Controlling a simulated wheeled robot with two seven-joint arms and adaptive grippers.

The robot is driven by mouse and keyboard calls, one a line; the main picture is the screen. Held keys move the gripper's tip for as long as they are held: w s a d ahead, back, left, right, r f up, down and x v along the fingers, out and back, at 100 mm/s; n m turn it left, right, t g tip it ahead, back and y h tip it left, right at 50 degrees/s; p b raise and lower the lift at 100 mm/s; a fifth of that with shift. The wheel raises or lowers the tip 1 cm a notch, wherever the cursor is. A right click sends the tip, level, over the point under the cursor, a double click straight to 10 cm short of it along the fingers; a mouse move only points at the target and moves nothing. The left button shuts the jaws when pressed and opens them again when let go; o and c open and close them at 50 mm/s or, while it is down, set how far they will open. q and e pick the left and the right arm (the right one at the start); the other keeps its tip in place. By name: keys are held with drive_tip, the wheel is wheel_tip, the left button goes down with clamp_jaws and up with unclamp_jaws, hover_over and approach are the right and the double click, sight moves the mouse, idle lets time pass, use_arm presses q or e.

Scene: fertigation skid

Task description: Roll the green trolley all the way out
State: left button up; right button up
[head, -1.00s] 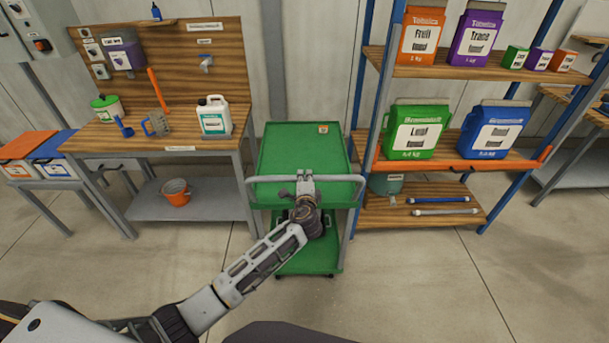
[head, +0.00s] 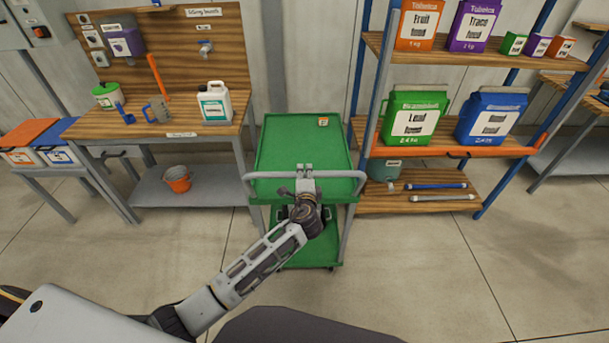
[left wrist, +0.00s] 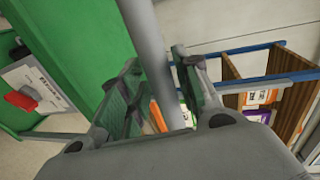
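The green trolley (head: 302,145) stands between the workbench and the shelf rack, with a green upper tray and a lower green shelf (head: 310,254). Its grey bar handle (head: 345,174) faces me. My left gripper (head: 306,173) is at the middle of that handle in the head view. In the left wrist view the grey bar (left wrist: 157,60) runs between the two fingers (left wrist: 160,92), which lie close on both sides of it; the gripper looks shut on it. The trolley's green side (left wrist: 75,45) fills the left there. My right gripper is not in view.
The workbench (head: 165,122) with a white jug (head: 214,103) stands left of the trolley. The shelf rack (head: 450,198) with bags stands close on its right. The concrete floor (head: 440,275) in front is open.

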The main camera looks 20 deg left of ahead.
use_arm(q)
drive_tip(key=shift+o, duration=0.3)
drive_tip(key=shift+s, duration=0.15)
drive_tip(key=v, duration=1.1)
drive_tip(key=shift+s+r, duration=0.15)
drive_tip(key=shift+s, duration=0.15)
drive_tip(key=shift+d, duration=0.1)
idle(0.3)
